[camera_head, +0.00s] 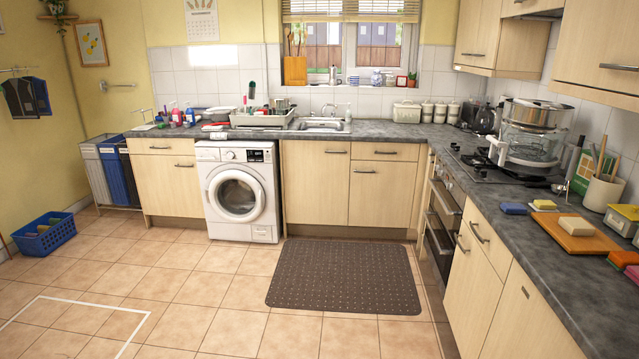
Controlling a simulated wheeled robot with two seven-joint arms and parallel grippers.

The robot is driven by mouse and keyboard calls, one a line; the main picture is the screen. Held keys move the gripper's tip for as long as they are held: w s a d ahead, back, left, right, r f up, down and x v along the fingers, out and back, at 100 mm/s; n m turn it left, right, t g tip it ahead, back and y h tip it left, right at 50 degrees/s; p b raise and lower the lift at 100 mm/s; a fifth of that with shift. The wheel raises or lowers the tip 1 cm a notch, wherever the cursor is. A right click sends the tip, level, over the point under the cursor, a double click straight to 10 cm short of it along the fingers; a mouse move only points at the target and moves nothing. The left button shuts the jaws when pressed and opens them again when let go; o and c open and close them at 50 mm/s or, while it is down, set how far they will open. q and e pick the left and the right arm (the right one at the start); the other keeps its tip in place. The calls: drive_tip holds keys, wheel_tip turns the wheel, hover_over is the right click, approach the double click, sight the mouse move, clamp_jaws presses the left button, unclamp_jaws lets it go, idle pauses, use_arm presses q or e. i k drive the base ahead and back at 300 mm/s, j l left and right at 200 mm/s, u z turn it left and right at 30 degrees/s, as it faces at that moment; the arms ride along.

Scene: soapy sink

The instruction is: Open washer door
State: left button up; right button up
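A white front-loading washer (212,232) stands under the counter at the back, left of the sink cabinets. A control panel with a dial and a dark display runs along the washer's top front. Neither of my grippers shows in the head view.
A dark dotted mat (344,276) lies on the tiles, front right of the washer. A blue basket (44,235) sits on the floor at the left, and tall bins (118,172) stand by the left wall. A counter (520,225) runs along the right. The tiled floor before the washer is clear.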

sight(212, 194)
drive_tip(key=i, duration=0.95)
drive_tip(key=i+u, duration=0.1)
drive_tip(key=i, duration=0.8)
drive_tip(key=i+l, duration=0.15)
drive_tip(key=i, duration=0.75)
drive_tip(key=i+l+u, duration=0.1)
drive_tip(key=i, duration=0.85)
drive_tip(key=i+l+u, duration=0.2)
drive_tip(key=i, duration=0.2)
drive_tip(key=i+l+u, duration=0.2)
drive_tip(key=i, duration=0.2)
drive_tip(key=i+j, duration=0.05)
drive_tip(key=j, duration=0.05)
